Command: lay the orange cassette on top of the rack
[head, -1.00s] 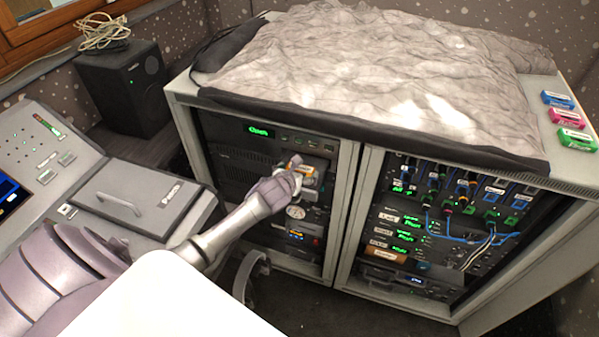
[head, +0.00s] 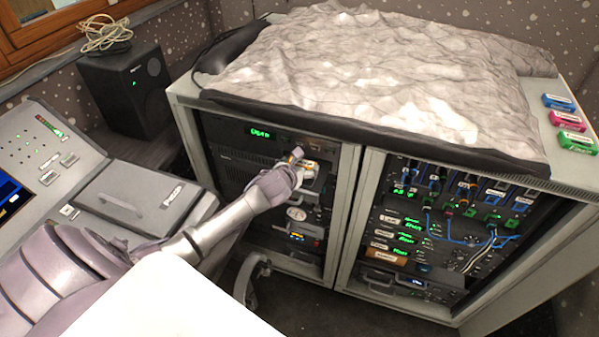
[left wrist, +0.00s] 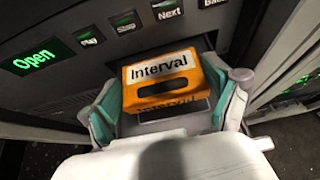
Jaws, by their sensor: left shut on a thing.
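The orange cassette (left wrist: 165,88), labelled "Interval", is between the green-padded fingers of my left gripper (left wrist: 165,108) in the left wrist view. The gripper is shut on it. In the head view my left gripper (head: 296,168) is in front of the left bay, at the deck with the green display (head: 260,133), largely covering the cassette. The display reads "Open" in the wrist view. The rack (head: 555,88) is a grey cabinet; a crumpled grey cover (head: 370,70) lies over most of its top. My right gripper is not in view.
Blue (head: 559,102), pink (head: 567,121) and green (head: 577,142) cassettes lie along the rack top's right edge, with a bare strip beside them. A dark padded thing (head: 232,48) lies at the back left. Cables hang in the right bay. A console (head: 130,195) stands left.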

